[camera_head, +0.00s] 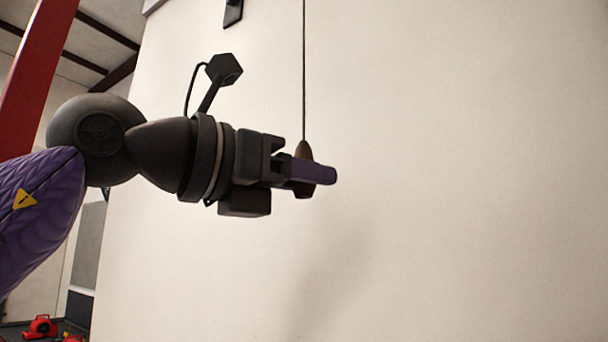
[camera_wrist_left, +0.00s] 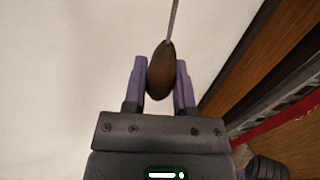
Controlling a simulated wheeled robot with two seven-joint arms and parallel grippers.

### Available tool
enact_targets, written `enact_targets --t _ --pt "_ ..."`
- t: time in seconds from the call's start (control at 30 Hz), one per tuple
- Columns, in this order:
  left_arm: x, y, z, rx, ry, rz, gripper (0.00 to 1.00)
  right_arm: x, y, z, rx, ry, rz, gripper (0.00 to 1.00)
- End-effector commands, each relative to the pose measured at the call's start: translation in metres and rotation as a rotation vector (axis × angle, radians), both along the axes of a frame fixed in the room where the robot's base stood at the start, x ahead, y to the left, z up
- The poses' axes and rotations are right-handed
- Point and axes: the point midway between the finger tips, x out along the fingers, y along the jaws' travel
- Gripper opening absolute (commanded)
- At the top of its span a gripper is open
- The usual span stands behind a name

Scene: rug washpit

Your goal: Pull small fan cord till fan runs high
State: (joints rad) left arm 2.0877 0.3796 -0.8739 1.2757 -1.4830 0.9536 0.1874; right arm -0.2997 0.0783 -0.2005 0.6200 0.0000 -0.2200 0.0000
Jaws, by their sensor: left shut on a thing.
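A thin dark cord (camera_head: 304,70) hangs straight down from above the top edge of the head view. A brown wooden pull knob (camera_head: 304,149) is at its lower end. My left gripper (camera_head: 315,173) comes in from the left and is shut on the knob. The left wrist view shows the brown knob (camera_wrist_left: 161,72) between the two purple fingers, with the cord (camera_wrist_left: 173,20) running up from it. The fan itself is not in view. My right gripper is not in view.
A plain pale wall (camera_head: 470,170) fills the middle and right behind the gripper. A red post (camera_head: 38,75) stands at the upper left. Red machines (camera_head: 40,326) sit on the floor at the lower left. The space right of the knob is clear.

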Motion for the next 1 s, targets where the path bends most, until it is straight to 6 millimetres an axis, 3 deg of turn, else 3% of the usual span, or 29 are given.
enact_targets --t 0.33,1.0 --pt "0.0 0.0 -0.015 0.001 0.002 0.0 0.0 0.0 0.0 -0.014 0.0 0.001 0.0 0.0" --pt "0.0 0.0 0.019 0.002 0.001 0.0 0.0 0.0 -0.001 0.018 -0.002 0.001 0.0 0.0"
